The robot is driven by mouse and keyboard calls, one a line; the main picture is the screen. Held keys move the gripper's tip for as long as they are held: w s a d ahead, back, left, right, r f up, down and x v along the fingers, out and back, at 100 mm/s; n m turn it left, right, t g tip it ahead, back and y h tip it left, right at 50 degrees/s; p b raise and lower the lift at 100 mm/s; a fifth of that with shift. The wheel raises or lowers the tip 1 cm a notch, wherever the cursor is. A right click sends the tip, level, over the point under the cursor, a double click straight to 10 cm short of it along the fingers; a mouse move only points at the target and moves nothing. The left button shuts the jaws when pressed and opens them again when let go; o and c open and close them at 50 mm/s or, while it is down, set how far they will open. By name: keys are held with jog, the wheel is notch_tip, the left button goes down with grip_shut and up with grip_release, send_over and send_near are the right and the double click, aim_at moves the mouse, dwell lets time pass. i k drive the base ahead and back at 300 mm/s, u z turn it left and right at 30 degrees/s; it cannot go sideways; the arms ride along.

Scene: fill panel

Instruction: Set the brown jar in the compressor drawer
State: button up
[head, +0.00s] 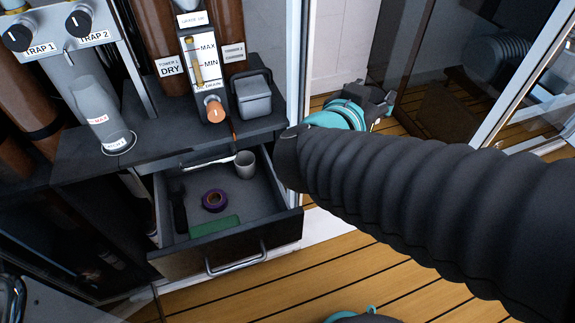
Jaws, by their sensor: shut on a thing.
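The compressor drawer (180,263) is pulled open below the dark shelf, in the lower left of the head view. It holds a grey-white cup (245,165) at the back right, a purple tape roll (214,200) in the middle, a green flat thing (214,227) at the front and a dark long thing (178,206) along the left. My gripper (379,101) shows in part beyond my arm's teal wrist, right of the drawer and outside it. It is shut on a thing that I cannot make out. I do not see the brown jar.
A metal handle (236,261) sticks out from the drawer front. A metal post (297,60) rises at the drawer's back right. A grey lidded box (253,97) and a level gauge (201,70) stand on the shelf. A glass-doored cabinet (440,65) stands at right.

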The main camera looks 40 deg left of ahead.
aim_at(258, 216)
jog(key=z, duration=1.35)
jog(key=i, duration=3.5)
jog(key=u, duration=4.55)
jog(key=i, duration=1.65)
